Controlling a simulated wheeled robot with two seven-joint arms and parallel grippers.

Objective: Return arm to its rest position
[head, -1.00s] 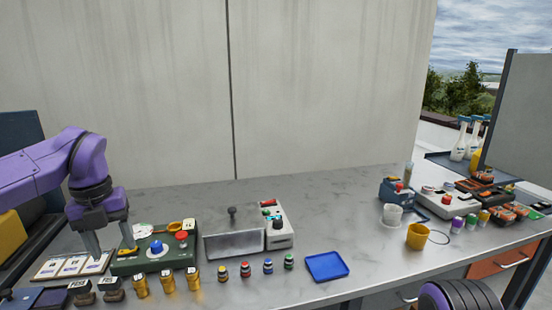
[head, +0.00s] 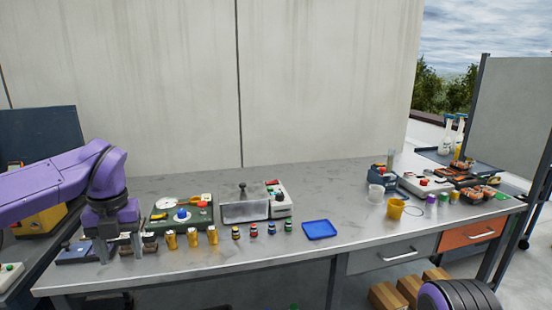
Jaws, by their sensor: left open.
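My left arm comes in from the left edge, and its purple gripper (head: 119,250) points down over the left end of the grey bench (head: 270,245). Its two grey fingers are apart, with nothing seen held between them. The fingers stand in front of small dark blocks (head: 150,245) and partly hide them. I cannot tell whether the fingertips touch the bench. My right gripper is not in view.
A green panel (head: 160,215) with knobs, several brass cylinders (head: 192,238), a metal box (head: 243,210) and a blue tray (head: 319,230) lie right of the gripper. A yellow cup (head: 395,209) stands farther right.

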